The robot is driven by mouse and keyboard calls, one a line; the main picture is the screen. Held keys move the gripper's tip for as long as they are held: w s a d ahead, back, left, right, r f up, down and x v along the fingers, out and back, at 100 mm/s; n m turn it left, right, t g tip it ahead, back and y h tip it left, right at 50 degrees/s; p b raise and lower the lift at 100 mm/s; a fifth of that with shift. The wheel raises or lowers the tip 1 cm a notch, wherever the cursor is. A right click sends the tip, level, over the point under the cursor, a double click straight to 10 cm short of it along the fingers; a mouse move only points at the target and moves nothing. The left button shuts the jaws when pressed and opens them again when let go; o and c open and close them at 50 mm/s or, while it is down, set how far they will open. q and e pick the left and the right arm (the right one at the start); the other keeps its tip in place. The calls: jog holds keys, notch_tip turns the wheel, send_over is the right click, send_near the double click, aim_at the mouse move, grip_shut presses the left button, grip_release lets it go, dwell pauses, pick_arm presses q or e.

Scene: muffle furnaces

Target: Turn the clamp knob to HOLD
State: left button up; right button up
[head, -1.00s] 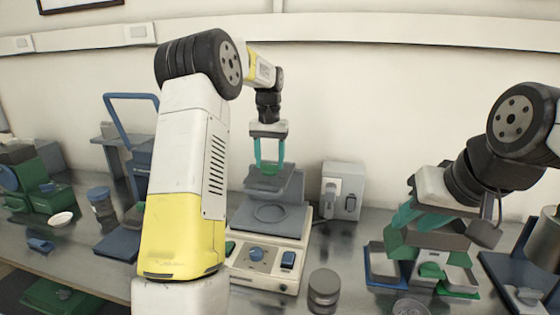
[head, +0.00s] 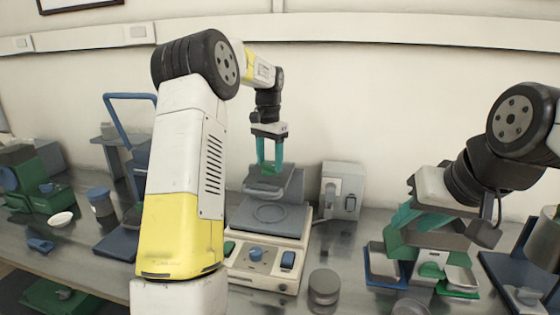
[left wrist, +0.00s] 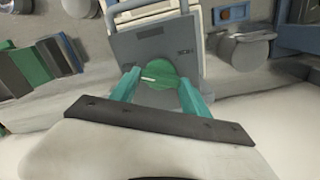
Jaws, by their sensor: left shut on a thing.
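The clamp knob (left wrist: 163,72) is a round green knob with a white line, on top of the grey upper plate (left wrist: 130,45) of a press-like device. My left gripper (head: 269,168) is above the device and shut on the knob, with a teal finger at each side of it in the left wrist view (left wrist: 158,85). In the head view the fingers mostly hide the knob. No HOLD marking can be read. My right gripper (head: 408,215) is at the right, by a green and grey stand (head: 430,240); its opening cannot be made out.
The device's cream base (head: 262,262) carries a blue knob (head: 256,254) and a blue switch (head: 287,260). A grey box (head: 343,190) stands behind at the right. A round grey container (head: 324,287) is in front. My left arm hides part of the bench.

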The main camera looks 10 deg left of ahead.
aim_at(270, 164)
pick_arm(q)
jog(key=o, duration=1.4)
jog(key=shift+r, duration=3.95)
jog(key=s+d+r+n+t, duration=0.1)
jog(key=s+r+t, duration=0.1)
jog(key=s+r, duration=0.45)
jog(key=s+d+f+n+t, duration=0.1)
jog(key=s+f, duration=0.1)
jog(key=s, duration=0.7)
jog(key=s+d+f+n+t+h, duration=0.1)
jog(key=s+f, duration=0.2)
jog(key=s, duration=0.6)
jog(key=s+d+f+n+t+h, duration=0.1)
jog(key=s+f+n+t, duration=0.1)
jog(key=s, duration=0.6)
jog(key=shift+s+d+f, duration=0.3)
jog(key=shift+s+f, duration=0.1)
jog(key=shift+f, duration=0.1)
